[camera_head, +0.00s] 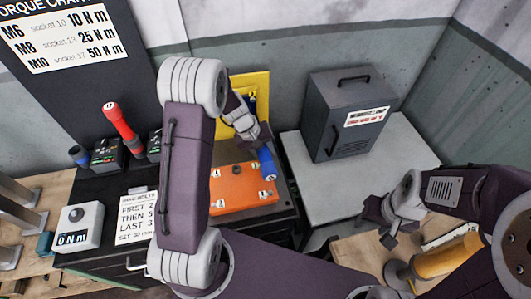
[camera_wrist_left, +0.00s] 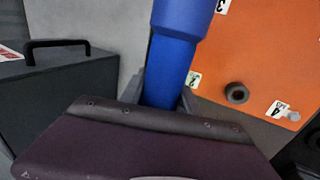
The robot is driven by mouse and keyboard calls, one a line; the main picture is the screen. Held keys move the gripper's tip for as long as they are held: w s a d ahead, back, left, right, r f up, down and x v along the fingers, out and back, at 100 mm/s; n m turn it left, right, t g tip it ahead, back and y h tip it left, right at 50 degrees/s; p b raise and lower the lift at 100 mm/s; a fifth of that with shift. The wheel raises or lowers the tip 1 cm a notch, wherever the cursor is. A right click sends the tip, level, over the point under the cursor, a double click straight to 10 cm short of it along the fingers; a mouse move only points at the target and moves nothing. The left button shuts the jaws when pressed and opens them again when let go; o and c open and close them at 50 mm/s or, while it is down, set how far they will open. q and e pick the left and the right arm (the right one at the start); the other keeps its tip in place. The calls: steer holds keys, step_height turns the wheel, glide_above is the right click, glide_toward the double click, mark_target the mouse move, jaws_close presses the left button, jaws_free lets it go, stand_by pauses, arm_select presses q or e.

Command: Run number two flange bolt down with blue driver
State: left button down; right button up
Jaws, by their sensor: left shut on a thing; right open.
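The blue driver (camera_head: 267,163) is in my left gripper (camera_head: 254,138), by the right edge of the orange flange plate (camera_head: 240,197). My left gripper is shut on it. In the left wrist view the driver (camera_wrist_left: 178,50) comes down between the fingers, with the orange plate (camera_wrist_left: 265,60) to its right. A dark round bolt head or hole (camera_wrist_left: 237,93) shows near label 4 (camera_wrist_left: 278,109). I cannot tell which flange bolt is number two, and the driver's tip is hidden. My right gripper (camera_head: 380,222) is open and empty, at the right.
A torque display box (camera_head: 79,226) reads 0 N m. A note card (camera_head: 137,214) lies beside the plate. A dark grey cabinet (camera_head: 347,112) stands on the grey bench at back right. My left arm hides part of the bench.

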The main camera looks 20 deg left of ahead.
arm_select(q)
steer(key=shift+w+a+r+p, duration=0.1)
steer(key=shift+w+a+p, duration=0.2)
steer(key=shift+w, duration=0.2)
steer(key=shift+w+a+r+p, duration=0.15)
steer(key=shift+w+a, duration=0.1)
steer(key=shift+w, duration=0.25)
stand_by(0.7)
steer(key=shift+w+a, duration=0.1)
steer(key=shift+w, duration=0.05)
stand_by(1.3)
